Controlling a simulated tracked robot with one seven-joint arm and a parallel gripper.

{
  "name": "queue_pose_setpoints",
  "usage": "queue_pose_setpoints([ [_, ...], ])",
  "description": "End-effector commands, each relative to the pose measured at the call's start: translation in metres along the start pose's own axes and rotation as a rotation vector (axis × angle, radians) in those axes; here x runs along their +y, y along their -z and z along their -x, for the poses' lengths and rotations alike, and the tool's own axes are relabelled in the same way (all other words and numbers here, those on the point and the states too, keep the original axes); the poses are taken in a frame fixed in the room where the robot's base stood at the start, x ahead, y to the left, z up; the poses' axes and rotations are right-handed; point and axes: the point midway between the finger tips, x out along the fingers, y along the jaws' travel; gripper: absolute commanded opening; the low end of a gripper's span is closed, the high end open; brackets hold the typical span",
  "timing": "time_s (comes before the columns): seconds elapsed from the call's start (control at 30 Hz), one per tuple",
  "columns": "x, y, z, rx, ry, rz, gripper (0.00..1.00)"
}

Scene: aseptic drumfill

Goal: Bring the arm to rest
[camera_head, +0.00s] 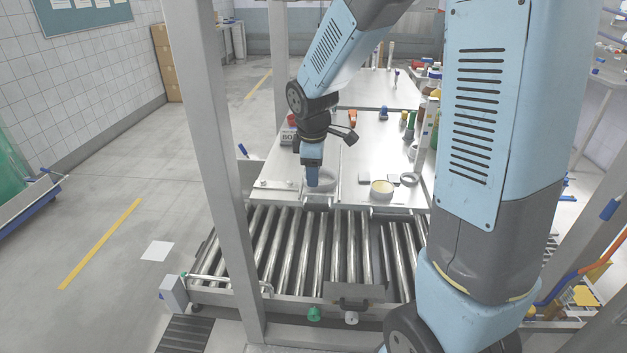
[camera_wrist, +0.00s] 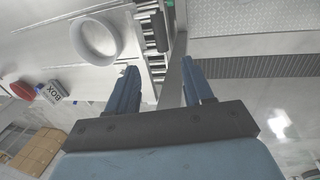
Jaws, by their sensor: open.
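A white ring (camera_head: 325,181) lies on the table just behind and beside the fingertips in the head view. I cannot tell the exact gap between fingers and ring.
The roller conveyor (camera_head: 297,255) runs below the table (camera_head: 350,165). A cream-filled round dish (camera_head: 382,188) and a dark ring (camera_head: 409,179) sit to the right. A box (camera_head: 288,136) stands at the left back. A grey post (camera_head: 215,150) rises left of the table; bottles crowd the right edge.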

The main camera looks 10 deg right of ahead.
Motion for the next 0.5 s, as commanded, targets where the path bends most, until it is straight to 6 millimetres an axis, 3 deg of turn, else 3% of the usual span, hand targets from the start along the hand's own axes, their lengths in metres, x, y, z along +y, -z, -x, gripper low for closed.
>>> queue_pose_setpoints([
  [0.5, -0.0005, -0.0005, 0.0098, 0.002, -0.002, -0.006, 0.51],
])
